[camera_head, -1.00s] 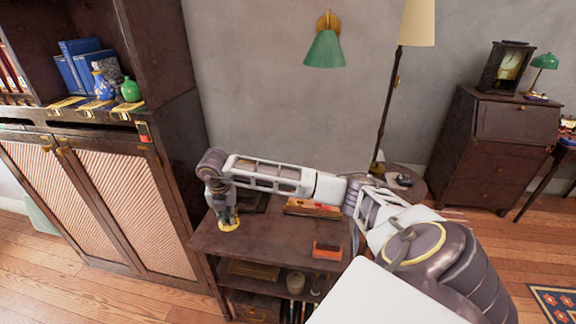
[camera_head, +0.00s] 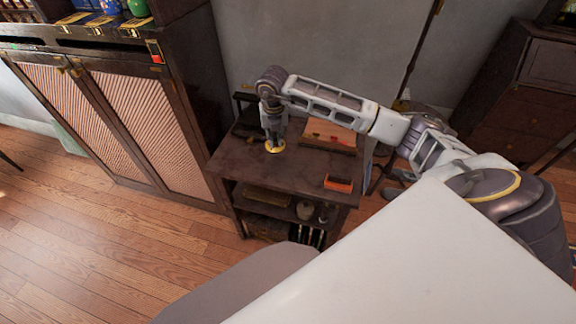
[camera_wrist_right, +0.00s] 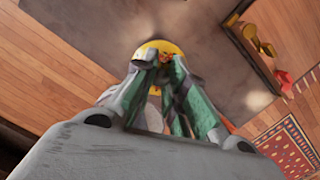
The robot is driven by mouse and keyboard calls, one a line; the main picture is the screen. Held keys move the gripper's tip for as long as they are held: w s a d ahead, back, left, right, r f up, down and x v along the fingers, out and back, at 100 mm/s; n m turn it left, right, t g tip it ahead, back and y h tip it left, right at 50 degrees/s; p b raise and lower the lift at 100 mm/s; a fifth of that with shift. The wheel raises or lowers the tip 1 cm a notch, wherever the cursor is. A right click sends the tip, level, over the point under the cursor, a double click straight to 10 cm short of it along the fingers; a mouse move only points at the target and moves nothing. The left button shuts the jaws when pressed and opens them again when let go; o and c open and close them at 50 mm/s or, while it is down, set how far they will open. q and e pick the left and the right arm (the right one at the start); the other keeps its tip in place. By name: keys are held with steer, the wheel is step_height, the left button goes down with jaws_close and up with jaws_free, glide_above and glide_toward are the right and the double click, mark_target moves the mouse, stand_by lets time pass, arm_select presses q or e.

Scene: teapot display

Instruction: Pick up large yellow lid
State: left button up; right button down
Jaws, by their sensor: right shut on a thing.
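The fingers hide part of the lid. I cannot tell whether the lid touches the tabletop. My left gripper is not in view.
The dark side table (camera_head: 230,160) also bears an orange box-like holder (camera_head: 338,183) and a wooden tray (camera_head: 328,136) at the back. A tall cabinet (camera_head: 125,120) with ribbed doors stands close at left. Open wooden floor (camera_head: 120,250) lies in front.

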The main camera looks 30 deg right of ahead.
mark_target(276, 143)
steer(key=shift+n, duration=1.6)
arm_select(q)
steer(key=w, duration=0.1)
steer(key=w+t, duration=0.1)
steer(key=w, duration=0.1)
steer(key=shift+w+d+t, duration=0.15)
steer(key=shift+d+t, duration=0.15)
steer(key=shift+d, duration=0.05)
arm_select(e)
steer(key=shift+n, duration=0.3)
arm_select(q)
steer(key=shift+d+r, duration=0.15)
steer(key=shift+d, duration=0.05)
arm_select(e)
steer(key=shift+f, duration=2.5)
